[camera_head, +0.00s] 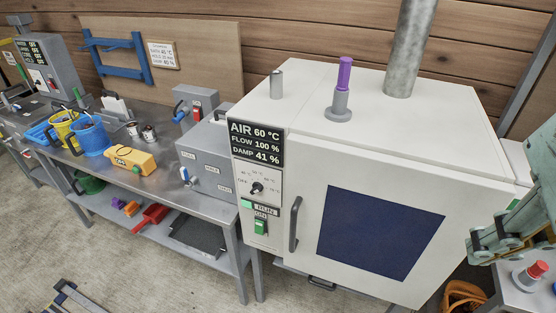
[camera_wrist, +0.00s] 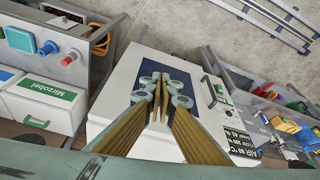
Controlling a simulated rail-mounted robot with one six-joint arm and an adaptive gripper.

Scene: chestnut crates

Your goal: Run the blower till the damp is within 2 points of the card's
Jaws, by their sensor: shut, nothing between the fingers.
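The white blower cabinet (camera_head: 305,170) has a black display (camera_head: 257,144) reading AIR 60 °C, FLOW 100 %, DAMP 41 %. Below it are a rotary knob (camera_head: 257,188), a lit green RUN lamp (camera_head: 246,204) and a green switch (camera_head: 260,227) by the word ON. Its door with a dark blue window (camera_head: 380,232) is shut. The card (camera_head: 163,55) hangs on the back board; its small last line seems to read DAMP 40 %. My gripper (camera_head: 482,245) is shut and empty, right of the cabinet door; in the wrist view (camera_wrist: 160,88) its fingers are together over the cabinet.
A purple-handled grey plug (camera_head: 341,92) and a metal flue (camera_head: 408,50) rise from the cabinet top. The steel bench (camera_head: 150,185) at left holds blue and yellow buckets and a yellow box (camera_head: 134,160). Drawers labelled Mirzobel (camera_wrist: 45,92) show in the wrist view.

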